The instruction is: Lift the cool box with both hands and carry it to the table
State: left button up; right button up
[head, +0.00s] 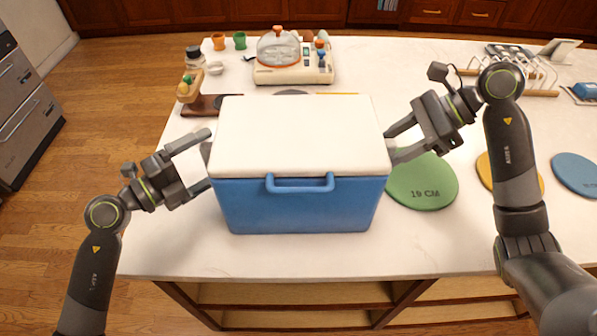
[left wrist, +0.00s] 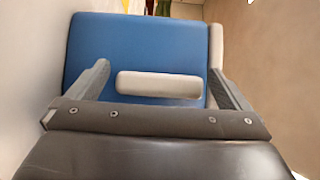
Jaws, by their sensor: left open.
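The cool box (head: 300,205) has a blue body, a white lid (head: 295,135) and a blue front handle. It is upright over the white table (head: 170,245), a little back from the front edge, and seems to rest on it. My left gripper (head: 208,158) is open at the box's left side. In the left wrist view its fingers (left wrist: 158,67) stand on either side of a pale side handle (left wrist: 160,85), with gaps at both ends. My right gripper (head: 391,147) is at the right side, its fingers apart; any handle there is mostly hidden.
A green disc (head: 422,185) marked 19 CM lies right of the box, with yellow and blue (head: 578,174) discs further right. Behind stand a domed appliance (head: 292,68), small cups, a wooden stand and a dish rack (head: 535,80). The front table strip is clear.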

pick_arm(q)
jog(key=shift+w+d, duration=0.15)
jog(key=shift+d, duration=0.05)
pick_arm(e)
jog(key=shift+a+f, duration=0.15)
jog(key=shift+a, duration=0.05)
pick_arm(q)
jog(key=c, duration=1)
pick_arm(e)
grip_shut()
pick_arm(q)
jog(key=shift+r, duration=0.1)
jog(key=shift+c, duration=0.2)
